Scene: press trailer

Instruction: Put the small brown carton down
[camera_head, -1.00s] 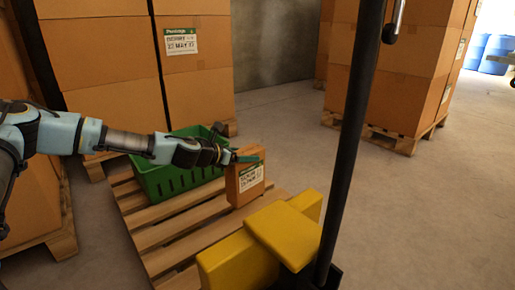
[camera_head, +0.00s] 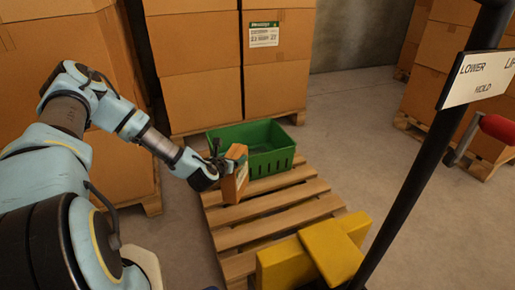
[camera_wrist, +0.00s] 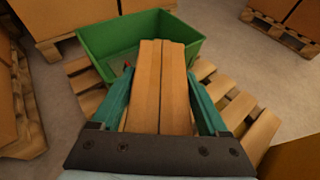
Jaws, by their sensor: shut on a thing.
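In the wrist view the carton (camera_wrist: 161,88) sits upright between the two green fingers of my gripper (camera_wrist: 160,105). I cannot tell whether the carton's bottom touches the pallet (camera_head: 252,233). The green crate (camera_head: 268,150) stands on the far part of the pallet, just beyond the carton, and shows in the wrist view too (camera_wrist: 100,38).
A yellow block-like thing (camera_head: 325,250) lies at the near end of the pallet, beside a dark post (camera_head: 430,150) with a sign (camera_head: 482,78). Tall stacks of large cartons (camera_head: 195,70) stand behind and left. Pallet slats right of the carton are bare.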

